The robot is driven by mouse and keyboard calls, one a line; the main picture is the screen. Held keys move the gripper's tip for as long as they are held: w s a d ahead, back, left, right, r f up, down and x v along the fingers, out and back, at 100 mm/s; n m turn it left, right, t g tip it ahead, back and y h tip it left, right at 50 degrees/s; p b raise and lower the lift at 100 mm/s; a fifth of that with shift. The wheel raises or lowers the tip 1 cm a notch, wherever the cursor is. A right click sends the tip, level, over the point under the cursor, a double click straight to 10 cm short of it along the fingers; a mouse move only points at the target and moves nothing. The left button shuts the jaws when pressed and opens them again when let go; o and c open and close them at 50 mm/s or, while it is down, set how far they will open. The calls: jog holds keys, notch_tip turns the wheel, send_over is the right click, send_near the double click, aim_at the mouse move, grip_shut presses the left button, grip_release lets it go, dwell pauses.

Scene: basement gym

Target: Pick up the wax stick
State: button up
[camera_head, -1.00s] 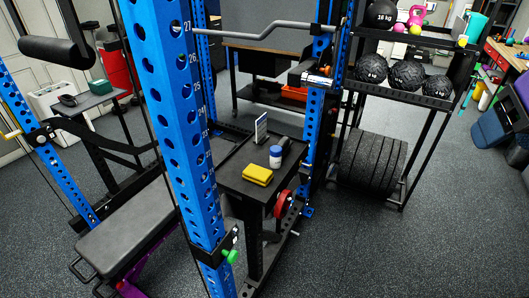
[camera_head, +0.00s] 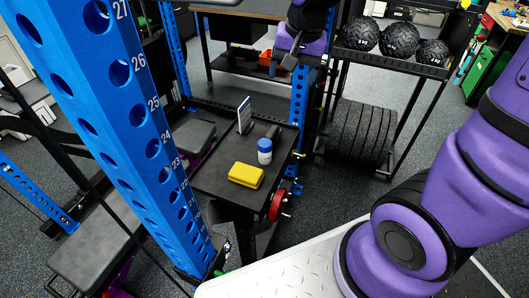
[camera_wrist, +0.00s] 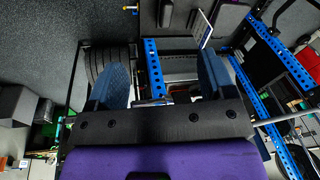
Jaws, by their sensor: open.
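No thing is plainly marked as the wax stick. Two upright or stick-like things are on the small black tray table (camera_head: 211,183): a white cylinder with a blue cap (camera_head: 264,151), standing, and a dark cylinder (camera_head: 273,131) partly hidden behind it. I cannot tell which is the wax stick. My gripper (camera_head: 291,58) is at the top of the head view, beyond and above the tray, apart from these things. In the wrist view my gripper (camera_wrist: 163,82) is open with nothing between its two blue-grey fingers.
A yellow block (camera_head: 246,175) and an upright card (camera_head: 244,115) share the tray. Blue rack posts (camera_head: 150,140) stand left and behind. A shelf with black balls (camera_head: 398,39) and tyre-like plates (camera_head: 360,133) is at right. A grey bench pad (camera_head: 105,240) is at lower left.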

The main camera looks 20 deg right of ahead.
jog(key=w+a+f+m+g, duration=0.1)
jog(key=w+a+f+m, duration=0.1)
jog(key=w+f, duration=0.45)
jog(key=m+g, duration=0.1)
jog(key=m, duration=0.2)
send_over(265, 144)
jog(key=shift+h, duration=0.4)
notch_tip(265, 144, down, 12)
jog(key=shift+w+d+f, duration=0.1)
jog(key=shift+w, duration=0.05)
jog(key=shift+f, duration=5.65)
jog(key=c, duration=1)
